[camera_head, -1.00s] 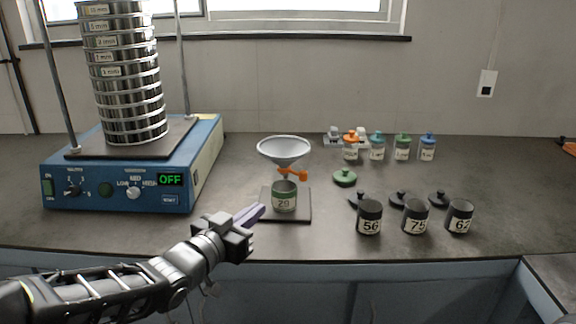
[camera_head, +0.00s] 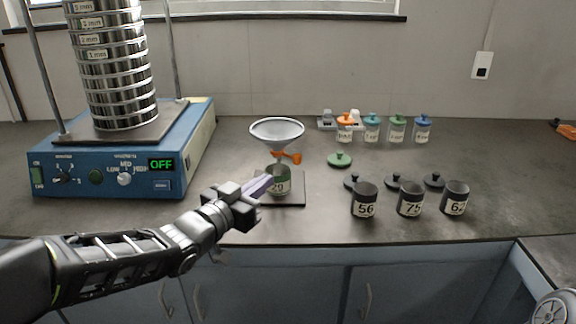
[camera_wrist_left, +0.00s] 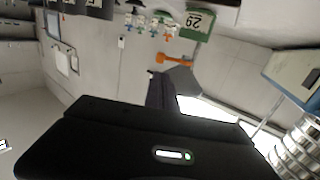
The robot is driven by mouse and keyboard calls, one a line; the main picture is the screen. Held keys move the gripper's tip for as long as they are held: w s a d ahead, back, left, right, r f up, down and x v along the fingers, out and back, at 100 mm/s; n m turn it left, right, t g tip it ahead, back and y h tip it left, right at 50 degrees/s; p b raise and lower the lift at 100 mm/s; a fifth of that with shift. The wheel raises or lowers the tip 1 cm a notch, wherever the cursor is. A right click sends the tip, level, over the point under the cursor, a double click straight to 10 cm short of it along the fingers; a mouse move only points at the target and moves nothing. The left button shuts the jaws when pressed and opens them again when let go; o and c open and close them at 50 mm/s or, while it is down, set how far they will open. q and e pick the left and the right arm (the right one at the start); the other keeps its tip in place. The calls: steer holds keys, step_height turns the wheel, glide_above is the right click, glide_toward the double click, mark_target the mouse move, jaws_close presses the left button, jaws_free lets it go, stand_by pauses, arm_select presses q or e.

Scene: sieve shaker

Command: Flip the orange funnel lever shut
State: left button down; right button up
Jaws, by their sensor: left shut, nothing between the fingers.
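The orange lever (camera_head: 289,157) sticks out to the right below the cone. It also shows in the left wrist view (camera_wrist_left: 172,59), where the picture is upside down. My left gripper (camera_head: 262,183) is shut and empty, with its purple fingers just in front of the jar's left side, below the lever. Whether it touches the jar cannot be told. My right gripper is not in view.
A blue sieve shaker (camera_head: 110,178) with stacked sieves stands at the left, its display reading OFF. Dark jars (camera_head: 364,201) with black lids and a green lid (camera_head: 339,160) lie to the right. Several colour-capped bottles (camera_head: 371,128) stand behind. The front right counter is clear.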

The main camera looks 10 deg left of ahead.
mark_target(295, 160)
arm_select(q)
steer(key=x, duration=1)
steer(key=shift+w+d, duration=0.1)
steer(key=shift+w, duration=0.15)
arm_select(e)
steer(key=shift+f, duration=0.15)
arm_select(q)
steer(key=shift+f, duration=0.1)
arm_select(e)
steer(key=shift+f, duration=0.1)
